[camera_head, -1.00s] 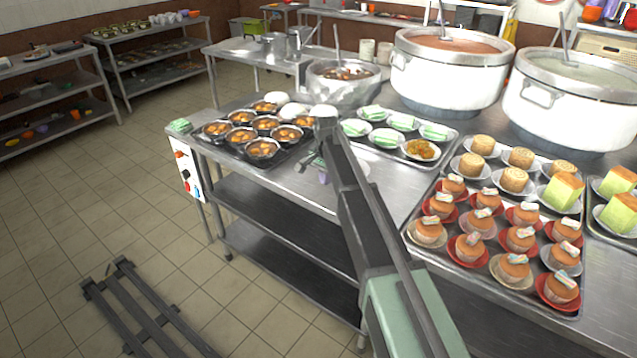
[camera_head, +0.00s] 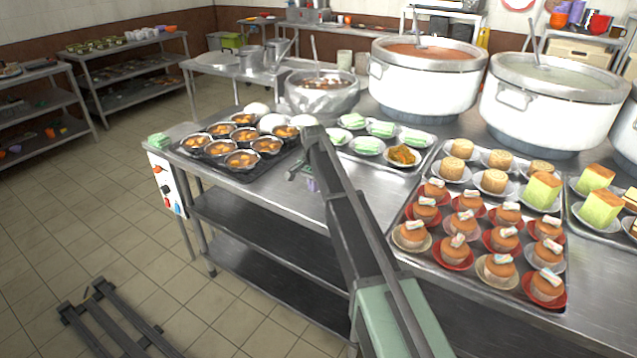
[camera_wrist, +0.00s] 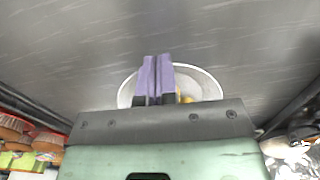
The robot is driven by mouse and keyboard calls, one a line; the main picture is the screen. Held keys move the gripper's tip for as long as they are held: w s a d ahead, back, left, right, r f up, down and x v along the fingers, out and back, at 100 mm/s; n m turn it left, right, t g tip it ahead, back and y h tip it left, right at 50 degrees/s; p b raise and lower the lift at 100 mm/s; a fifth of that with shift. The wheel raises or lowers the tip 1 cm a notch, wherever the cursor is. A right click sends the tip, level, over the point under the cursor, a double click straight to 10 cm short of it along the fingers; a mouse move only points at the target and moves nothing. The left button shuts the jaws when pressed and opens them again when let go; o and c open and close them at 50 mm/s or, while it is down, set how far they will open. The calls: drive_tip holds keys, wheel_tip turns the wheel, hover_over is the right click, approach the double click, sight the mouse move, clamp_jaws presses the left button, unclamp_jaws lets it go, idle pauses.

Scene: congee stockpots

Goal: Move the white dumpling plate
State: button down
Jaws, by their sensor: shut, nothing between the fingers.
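A round white plate (camera_wrist: 207,83) lies on the steel counter in the wrist view, with a small yellowish piece (camera_wrist: 186,99) showing on it. My gripper's purple fingers (camera_wrist: 157,75) are together and empty in front of the plate, covering its middle. I cannot tell whether they touch it. In the head view, the purple fingertips (camera_head: 312,184) show beside my arm, near the counter's front edge. My arm hides most of the spot where this plate lies there.
A tray of dark bowls (camera_head: 240,160) stands left of my gripper. Plates of green pieces (camera_head: 367,146) and a yellow dish (camera_head: 402,155) lie behind. A cake tray (camera_head: 478,285) stands right, large pots (camera_head: 420,88) at the back. Some bare counter (camera_head: 375,178) lies right of my arm.

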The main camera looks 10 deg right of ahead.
drive_tip(key=s+a, duration=0.4)
drive_tip(key=s, duration=0.1)
drive_tip(key=shift+a, duration=0.4)
drive_tip(key=shift+w, duration=0.15)
idle(0.4)
drive_tip(key=shift+r+p, duration=0.9)
